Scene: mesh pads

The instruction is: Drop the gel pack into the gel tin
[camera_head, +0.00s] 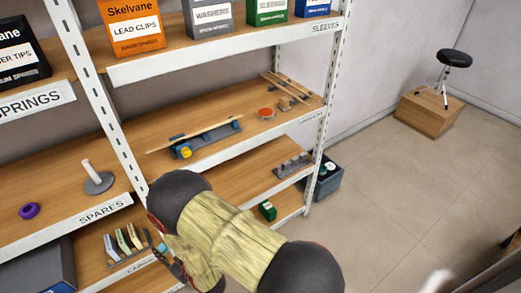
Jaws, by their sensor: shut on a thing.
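My arm reaches from the bottom middle towards the lower left shelves. My gripper (177,268) is only partly in view at the arm's far end, low by the bottom shelf. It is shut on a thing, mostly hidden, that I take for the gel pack. A small blue patch shows beside the fingers, and I cannot tell what it belongs to. I cannot pick out the gel tin for sure; it may be hidden behind my arm or out of view.
A rack of several slotted pale cards (123,240) stands just left of my gripper. A small green box (267,210) sits on the lower shelf to the right. White shelf uprights (98,100) and shelf edges border the space. The tiled floor (400,180) at right is mostly clear.

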